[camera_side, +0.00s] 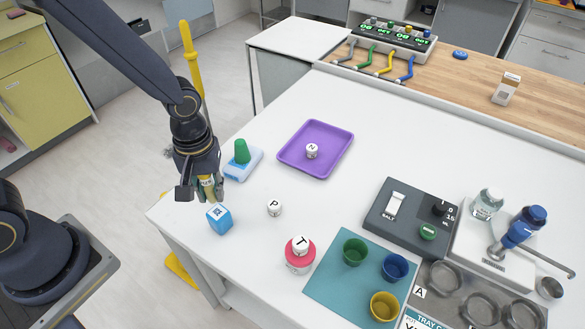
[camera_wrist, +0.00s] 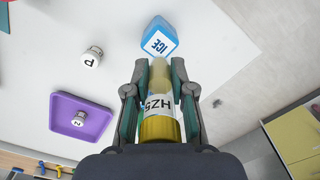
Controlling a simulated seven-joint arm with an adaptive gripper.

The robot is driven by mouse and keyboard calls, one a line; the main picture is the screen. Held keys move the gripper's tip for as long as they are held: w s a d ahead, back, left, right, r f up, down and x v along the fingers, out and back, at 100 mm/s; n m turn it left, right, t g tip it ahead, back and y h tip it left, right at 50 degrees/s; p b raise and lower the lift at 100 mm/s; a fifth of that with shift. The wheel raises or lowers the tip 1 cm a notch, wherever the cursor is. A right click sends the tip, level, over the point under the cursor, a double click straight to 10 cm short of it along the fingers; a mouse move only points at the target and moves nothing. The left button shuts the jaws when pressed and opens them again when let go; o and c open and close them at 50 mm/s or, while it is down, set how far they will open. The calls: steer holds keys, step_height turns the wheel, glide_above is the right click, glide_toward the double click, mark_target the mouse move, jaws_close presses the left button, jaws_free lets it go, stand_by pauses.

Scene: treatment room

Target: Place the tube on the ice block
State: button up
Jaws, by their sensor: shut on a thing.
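My gripper (camera_wrist: 158,70) is shut on the tube (camera_wrist: 158,103), which has a yellow body and a white label with dark letters. In the side view my gripper (camera_side: 207,190) hangs over the table's left edge area, with a little of the tube (camera_side: 206,181) showing between the fingers. The ice block (camera_side: 219,220) is a small blue block on the white table, just below the gripper in the picture. In the wrist view the ice block (camera_wrist: 158,40), marked ICE, lies just beyond the fingertips, and the tube appears apart from it.
A green cone (camera_side: 241,152) stands on a pale blue block (camera_side: 243,164) behind the gripper. A white piece marked P (camera_side: 274,208) is nearby. A purple tray (camera_side: 337,165) holds a piece marked N. A red round base (camera_side: 300,262) carries one marked T. Coloured cups stand on a teal mat (camera_side: 330,285).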

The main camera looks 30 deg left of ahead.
mark_target(214, 202)
steer(key=shift+f, duration=1.85)
steer(key=o, duration=0.9)
steer(key=shift+f, duration=0.15)
step_height(214, 202, up, 12)
steer(key=shift+r, duration=0.1)
steer(key=shift+s+a+r+m+t, duration=0.95)
steer(key=shift+s+a+r+m, duration=0.45)
steer(key=shift+r, duration=0.75)
steer(key=shift+s+a+r+m+t, duration=1)
steer(key=shift+a+r, duration=0.6)
steer(key=shift+r, duration=0.55)
steer(key=shift+s+a+r+m+t, duration=0.85)
steer(key=shift+s+a+r+m, duration=0.5)
steer(key=shift+r, duration=0.8)
